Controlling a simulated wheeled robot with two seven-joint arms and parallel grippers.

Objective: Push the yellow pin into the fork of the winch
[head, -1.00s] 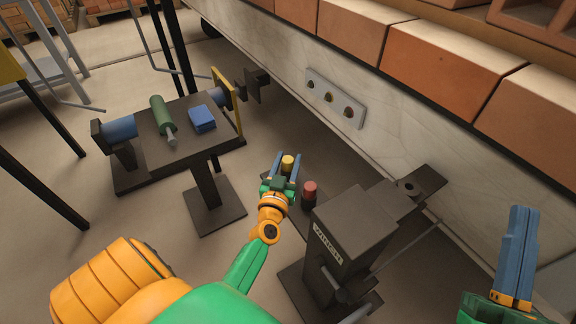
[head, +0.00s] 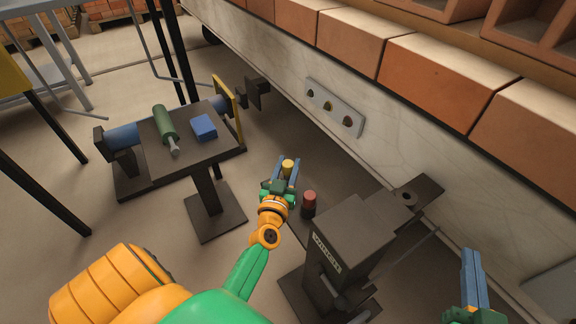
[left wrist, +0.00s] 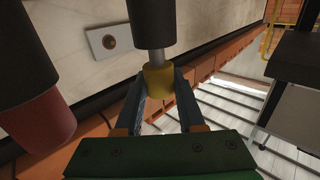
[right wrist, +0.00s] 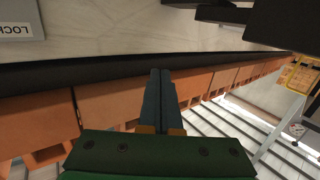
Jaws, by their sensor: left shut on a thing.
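The dark winch (head: 350,235), with its name on a label, stands at the centre right. My left gripper (head: 286,170) is beside it, shut on the yellow pin (head: 288,168). In the left wrist view the yellow head (left wrist: 159,80) is between the fingertips. Its grey shank (left wrist: 156,55) runs to a dark round post (left wrist: 152,22); how deep it sits inside is hidden. A red-topped pin (head: 310,197) stands in a similar dark post just right of the gripper. My right gripper (head: 470,255) is at the lower right, its fingers together and empty (right wrist: 160,78).
A dark stand (head: 200,150) at the left bears a green-handled tool (head: 164,124) and a blue block (head: 204,127). A pale wall with a three-hole plate (head: 334,107) and bricks (head: 455,75) runs along the right. A thin rod (head: 405,255) sticks out of the winch.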

